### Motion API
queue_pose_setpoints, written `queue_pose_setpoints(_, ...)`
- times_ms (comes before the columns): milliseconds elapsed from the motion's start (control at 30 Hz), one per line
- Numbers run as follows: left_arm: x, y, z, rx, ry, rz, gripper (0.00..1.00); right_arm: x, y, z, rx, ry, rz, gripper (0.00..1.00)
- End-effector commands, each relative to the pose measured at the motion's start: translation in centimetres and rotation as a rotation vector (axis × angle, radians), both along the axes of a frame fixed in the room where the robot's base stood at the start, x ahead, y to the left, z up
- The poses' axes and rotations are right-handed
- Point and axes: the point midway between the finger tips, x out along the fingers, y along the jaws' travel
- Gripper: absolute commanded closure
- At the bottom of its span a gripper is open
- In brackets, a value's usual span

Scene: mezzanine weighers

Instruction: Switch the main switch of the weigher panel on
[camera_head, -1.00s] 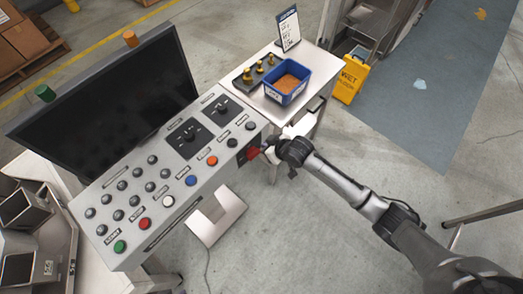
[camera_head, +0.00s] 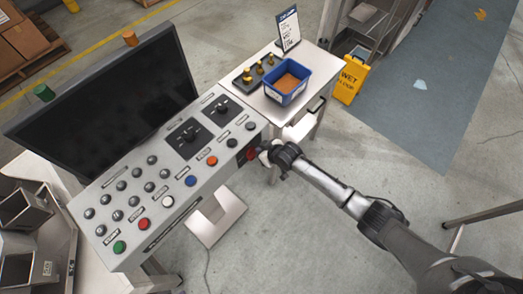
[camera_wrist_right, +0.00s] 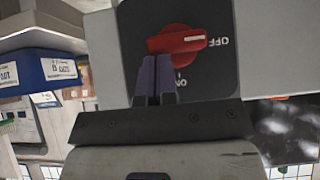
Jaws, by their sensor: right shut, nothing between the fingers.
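The weigher panel (camera_head: 215,160) is a sloped grey console with a dark screen behind it. Its main switch (camera_head: 252,153) is a red rotary knob on a black plate on the panel's right end. In the right wrist view the red knob (camera_wrist_right: 176,40) lies with its white mark toward the word OFF; the word ON is below it. My right gripper (camera_head: 265,154) is at the switch. Its dark fingers (camera_wrist_right: 155,78) are shut and empty, with tips right at the knob's lower left side; I cannot tell whether they touch it. My left gripper is not in view.
A side table behind the panel's right end holds a blue bin (camera_head: 288,80) of orange-brown material, a dark tray of brass weights (camera_head: 259,71) and a sign (camera_head: 288,30). A yellow wet-floor sign (camera_head: 350,80) stands beyond. Floor right of the panel is mostly clear.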

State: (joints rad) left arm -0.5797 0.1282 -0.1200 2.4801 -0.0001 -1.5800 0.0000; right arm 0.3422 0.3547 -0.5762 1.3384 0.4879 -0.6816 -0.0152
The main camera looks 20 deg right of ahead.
Motion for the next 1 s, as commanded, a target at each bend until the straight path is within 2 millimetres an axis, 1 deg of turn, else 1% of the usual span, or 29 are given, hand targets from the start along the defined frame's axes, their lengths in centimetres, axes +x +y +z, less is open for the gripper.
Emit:
queue_pose_setpoints(167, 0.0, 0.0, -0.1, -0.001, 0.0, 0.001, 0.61, 0.0, -0.1, 0.0, 0.004, 0.002, -0.001, 1.0)
queue_pose_setpoints(667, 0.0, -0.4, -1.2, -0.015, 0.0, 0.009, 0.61, 0.1, -0.6, -0.3, 0.09, 0.044, -0.003, 1.0)
queue_pose_setpoints(1000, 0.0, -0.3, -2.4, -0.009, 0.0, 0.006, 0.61, 0.3, -0.6, -0.6, 0.158, 0.075, -0.001, 1.0)
